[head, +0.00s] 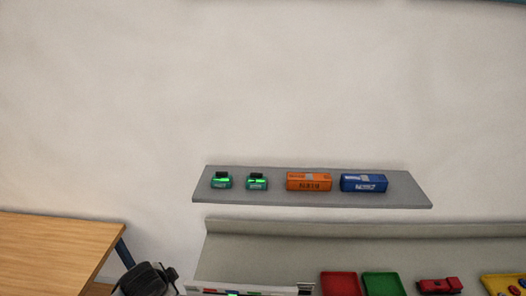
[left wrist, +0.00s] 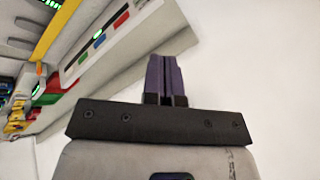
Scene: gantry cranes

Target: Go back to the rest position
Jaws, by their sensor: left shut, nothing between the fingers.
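My left gripper (left wrist: 166,60) shows in the left wrist view with its two purple fingers together and nothing between them. It points at a plain pale surface, clear of any object. To its left in that view is a pale panel (left wrist: 108,40) with red, green and blue blocks. In the head view a dark, rounded part of my arm shows at the lower left, but no fingers can be made out there. My right gripper is in neither view.
A grey shelf (head: 300,200) on the wall holds two small green devices, an orange box (head: 309,182) and a blue box (head: 364,183). Below are a red tray (head: 340,284), a green tray (head: 383,284) and a red model (head: 439,286). A wooden table (head: 50,250) stands left.

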